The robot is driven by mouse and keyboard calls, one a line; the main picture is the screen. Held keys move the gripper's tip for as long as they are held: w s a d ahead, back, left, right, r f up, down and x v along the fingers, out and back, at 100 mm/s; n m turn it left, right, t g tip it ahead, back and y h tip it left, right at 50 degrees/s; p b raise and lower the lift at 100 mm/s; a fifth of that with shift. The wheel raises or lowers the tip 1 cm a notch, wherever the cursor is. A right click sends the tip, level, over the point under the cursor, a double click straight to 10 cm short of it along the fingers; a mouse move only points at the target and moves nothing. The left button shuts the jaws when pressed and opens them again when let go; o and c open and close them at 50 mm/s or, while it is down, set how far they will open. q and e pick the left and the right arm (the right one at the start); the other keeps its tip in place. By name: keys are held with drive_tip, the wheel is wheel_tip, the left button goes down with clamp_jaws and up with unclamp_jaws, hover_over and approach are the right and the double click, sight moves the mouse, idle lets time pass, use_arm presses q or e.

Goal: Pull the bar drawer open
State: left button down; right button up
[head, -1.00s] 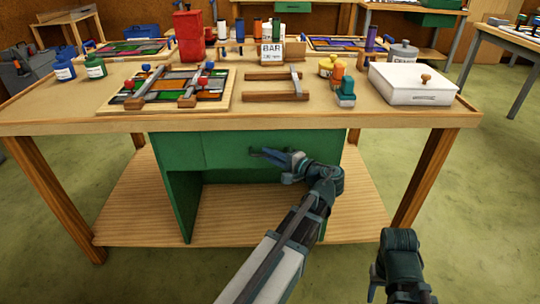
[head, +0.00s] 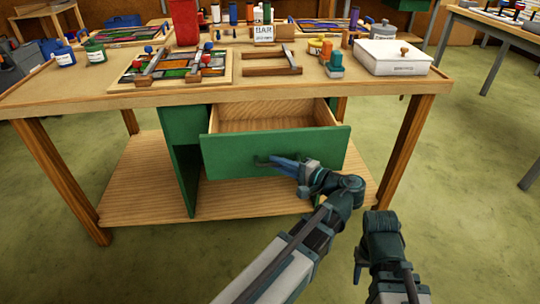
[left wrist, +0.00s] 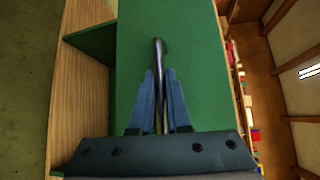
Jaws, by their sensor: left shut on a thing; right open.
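The bar drawer (head: 270,152) under the table has a green front and a bare wood inside. It stands well out from the green cabinet and looks empty in the part that shows. My left gripper (head: 280,162) is at the drawer front, shut on the dark bar handle (head: 262,160). In the left wrist view the handle (left wrist: 159,75) runs between the two blue-grey fingers (left wrist: 159,95), with the green front (left wrist: 195,70) behind it. My right gripper (head: 362,268) is low at the right, apart from the drawer; its fingers barely show.
The table top (head: 290,85) is above the drawer. It bears a leaded panel (head: 175,68), a wooden frame (head: 268,65), a BAR sign (head: 264,34), a white box (head: 392,56) and small bottles. A wooden lower shelf (head: 130,190) lies below. The floor in front is clear.

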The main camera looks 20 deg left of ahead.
use_arm(q)
drive_tip(key=shift+s+d, duration=0.45)
drive_tip(key=shift+s, duration=0.2)
use_arm(e)
drive_tip(key=shift+s+a, duration=0.1)
use_arm(q)
drive_tip(key=c, duration=0.9)
unclamp_jaws()
